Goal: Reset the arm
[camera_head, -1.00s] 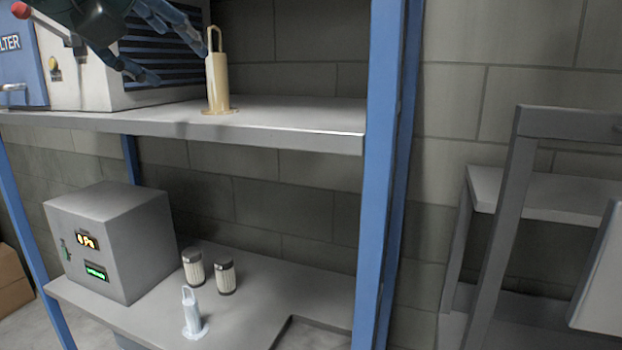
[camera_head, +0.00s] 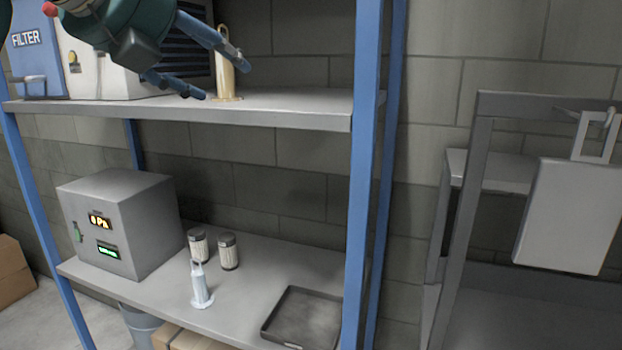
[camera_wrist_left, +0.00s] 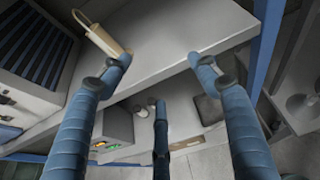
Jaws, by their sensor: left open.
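My left gripper (camera_head: 222,80) is open and empty at the upper left of the head view, in front of the upper shelf (camera_head: 290,104). Its blue fingers are spread in the left wrist view (camera_wrist_left: 160,85). A cream cylinder with a loop handle (camera_head: 226,75) stands on the upper shelf, just behind the fingers and partly hidden by them. It also shows in the left wrist view (camera_wrist_left: 102,38), near one fingertip; I cannot tell whether they touch. My right gripper is not in view.
The filter box (camera_head: 85,65) is left of the cylinder. The lower shelf (camera_head: 245,280) holds a grey display box (camera_head: 135,225), two jars (camera_head: 197,246), a pale handled cylinder (camera_head: 201,285) and a dark tray (camera_head: 303,318). A grey hanging panel (camera_head: 568,215) is at right.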

